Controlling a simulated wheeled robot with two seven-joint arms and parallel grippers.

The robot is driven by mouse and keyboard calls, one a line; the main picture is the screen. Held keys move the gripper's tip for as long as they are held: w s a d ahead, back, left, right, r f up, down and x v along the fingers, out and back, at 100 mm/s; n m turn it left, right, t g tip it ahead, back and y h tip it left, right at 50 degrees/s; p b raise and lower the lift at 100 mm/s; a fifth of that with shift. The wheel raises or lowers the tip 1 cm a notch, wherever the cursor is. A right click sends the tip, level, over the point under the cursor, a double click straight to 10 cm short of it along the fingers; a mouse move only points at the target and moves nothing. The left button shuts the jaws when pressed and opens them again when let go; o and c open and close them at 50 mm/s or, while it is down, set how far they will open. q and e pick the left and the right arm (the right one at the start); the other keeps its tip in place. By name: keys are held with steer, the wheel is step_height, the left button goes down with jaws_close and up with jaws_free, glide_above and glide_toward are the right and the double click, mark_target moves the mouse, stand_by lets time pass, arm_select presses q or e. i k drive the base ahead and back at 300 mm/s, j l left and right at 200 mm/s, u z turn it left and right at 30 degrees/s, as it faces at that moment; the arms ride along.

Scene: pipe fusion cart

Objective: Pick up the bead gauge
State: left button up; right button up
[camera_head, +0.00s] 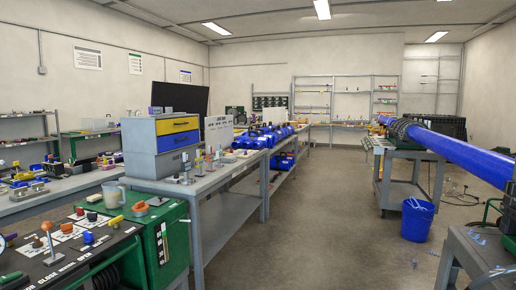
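I cannot pick out the bead gauge with certainty in the head view. Several small metal tools (208,161) stand on the near end of the long grey workbench (228,172), beside a toolbox (176,137) with yellow and blue drawers. They are too small to name. Neither of my grippers is in view.
A black control panel (60,262) with knobs and a green cabinet (166,240) fill the near left. A blue pipe (460,153) on a cart (408,154) reaches in from the right. A blue bucket (417,221) stands on the floor. The middle aisle (320,230) is clear.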

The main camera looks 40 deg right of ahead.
mark_target(219, 153)
steer(key=i+l+z, duration=0.95)
steer(key=i, duration=0.25)
steer(key=i+l+z, duration=0.25)
steer(key=i, duration=0.25)
steer(key=i+z, duration=0.2)
steer(key=i, duration=0.3)
steer(key=i+u, duration=0.15)
steer(key=i, duration=0.35)
steer(key=i+l+u, duration=0.15)
steer(key=i, duration=0.3)
steer(key=i+u, duration=0.15)
steer(key=i, duration=0.35)
steer(key=i+l+u, duration=0.15)
steer(key=u, duration=0.25)
steer(key=i+l+u, duration=0.2)
steer(key=u, duration=0.2)
steer(key=i+l+u, duration=0.25)
steer(key=u, duration=0.15)
steer(key=i+l+u, duration=0.15)
steer(key=l+u, duration=0.3)
steer(key=i+l+u, duration=0.1)
steer(key=l+u, duration=0.15)
steer(key=u, duration=0.15)
